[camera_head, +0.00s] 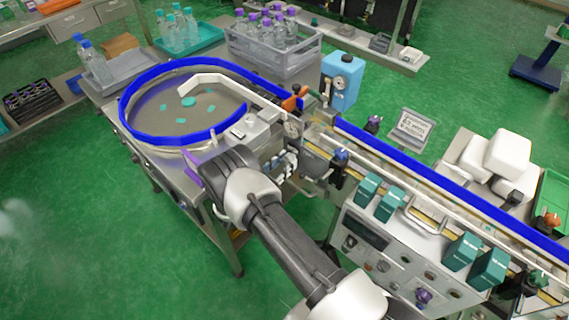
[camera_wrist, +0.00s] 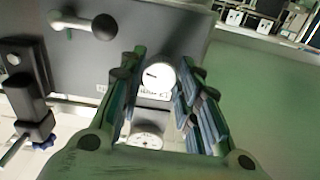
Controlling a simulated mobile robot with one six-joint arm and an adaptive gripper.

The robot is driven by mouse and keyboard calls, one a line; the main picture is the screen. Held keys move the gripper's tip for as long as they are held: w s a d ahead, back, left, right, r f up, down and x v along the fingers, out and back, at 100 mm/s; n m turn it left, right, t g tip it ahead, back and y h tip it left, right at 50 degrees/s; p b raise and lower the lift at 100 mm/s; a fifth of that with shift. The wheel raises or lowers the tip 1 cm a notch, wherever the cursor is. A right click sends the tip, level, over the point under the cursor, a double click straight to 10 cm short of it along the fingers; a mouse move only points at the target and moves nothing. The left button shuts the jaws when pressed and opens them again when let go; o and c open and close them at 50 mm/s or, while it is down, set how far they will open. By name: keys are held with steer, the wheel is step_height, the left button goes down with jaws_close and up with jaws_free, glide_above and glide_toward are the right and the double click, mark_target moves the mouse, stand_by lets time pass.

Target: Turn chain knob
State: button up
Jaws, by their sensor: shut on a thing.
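The chain knob (camera_wrist: 160,75) shows in the wrist view as a round knob with a pale face and a dark pointer mark. A small label plate, too small to read, sits just below it on the grey panel (camera_wrist: 190,35). My gripper (camera_wrist: 160,78) has one finger on each side of the knob and is shut on it. In the head view my arm reaches to the front of the steel machine with the round blue-rimmed bowl (camera_head: 130,110). My wrist hides the knob and fingertips there.
In the wrist view, a white dial gauge (camera_wrist: 145,141) sits below the knob, a ball-ended handle (camera_wrist: 80,22) above left, and a black bracket (camera_wrist: 25,95) at left. In the head view, a blue-railed conveyor (camera_head: 450,190) runs right. Open green floor lies at lower left.

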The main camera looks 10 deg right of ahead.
steer(key=o, duration=1.1)
steer(key=shift+c, duration=0.2)
steer(key=v, duration=1.2)
